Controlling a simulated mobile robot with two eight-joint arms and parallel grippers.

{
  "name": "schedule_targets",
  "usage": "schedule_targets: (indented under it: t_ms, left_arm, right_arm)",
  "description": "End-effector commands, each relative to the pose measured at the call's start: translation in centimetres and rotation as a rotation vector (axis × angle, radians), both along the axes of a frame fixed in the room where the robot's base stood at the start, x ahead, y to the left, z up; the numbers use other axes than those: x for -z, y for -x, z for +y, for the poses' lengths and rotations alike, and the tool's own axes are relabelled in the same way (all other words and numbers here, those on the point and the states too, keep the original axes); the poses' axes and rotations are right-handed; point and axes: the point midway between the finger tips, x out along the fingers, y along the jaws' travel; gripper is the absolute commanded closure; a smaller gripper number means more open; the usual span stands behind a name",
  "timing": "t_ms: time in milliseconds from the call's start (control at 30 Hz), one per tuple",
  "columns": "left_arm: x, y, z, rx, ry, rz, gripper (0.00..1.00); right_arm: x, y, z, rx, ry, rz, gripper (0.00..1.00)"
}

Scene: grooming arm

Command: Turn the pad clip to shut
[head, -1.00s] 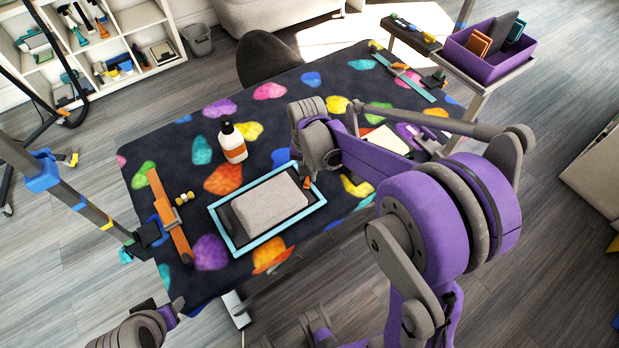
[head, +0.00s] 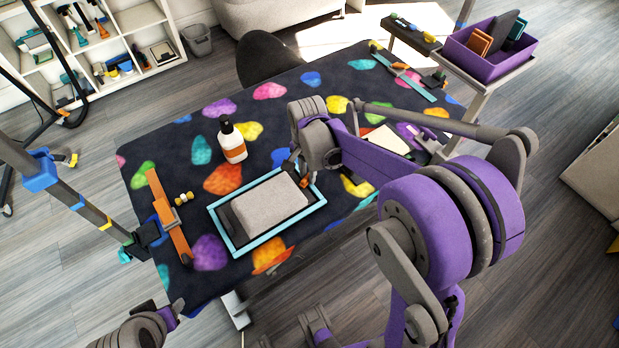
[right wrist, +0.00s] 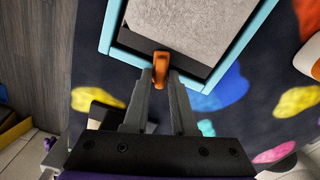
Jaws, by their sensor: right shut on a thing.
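The grey pad (head: 268,204) lies in a light-blue-rimmed tray (head: 236,248) on the table; both also show in the right wrist view, the pad (right wrist: 190,18) and the rim (right wrist: 238,42). The orange pad clip (right wrist: 160,68) stands at the near edge of the tray, its lever pointing toward my gripper. My right gripper (right wrist: 159,82) is shut on the clip, one finger on each side. In the head view the right gripper (head: 296,166) covers most of the clip at the tray's far right corner. My left gripper (head: 163,309) is at the lower left, off the table; its fingers are unclear.
A white bottle with an orange label (head: 232,142) stands behind the tray. An orange strip (head: 171,222) and small yellow-and-white beads (head: 184,198) lie left of it. A purple bin (head: 490,62) stands at the far right.

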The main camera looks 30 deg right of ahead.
Motion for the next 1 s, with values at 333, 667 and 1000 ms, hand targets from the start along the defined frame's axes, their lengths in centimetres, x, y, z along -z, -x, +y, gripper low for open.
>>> schedule_targets:
  t_ms: [333,667,1000]
  left_arm:
    - [0.22,0.03,0.00,0.000,0.000,0.001,0.48]
    - [0.23,0.02,0.00,0.000,0.000,0.001,0.48]
    - [0.27,0.03,0.00,0.000,0.000,0.001,0.48]
  right_arm:
    - [0.04,0.05,-0.02,0.179,0.000,0.001,1.00]
    - [0.00,0.05,-0.02,0.243,0.000,0.001,1.00]
    - [-0.01,0.03,-0.01,0.280,0.000,0.001,0.48]
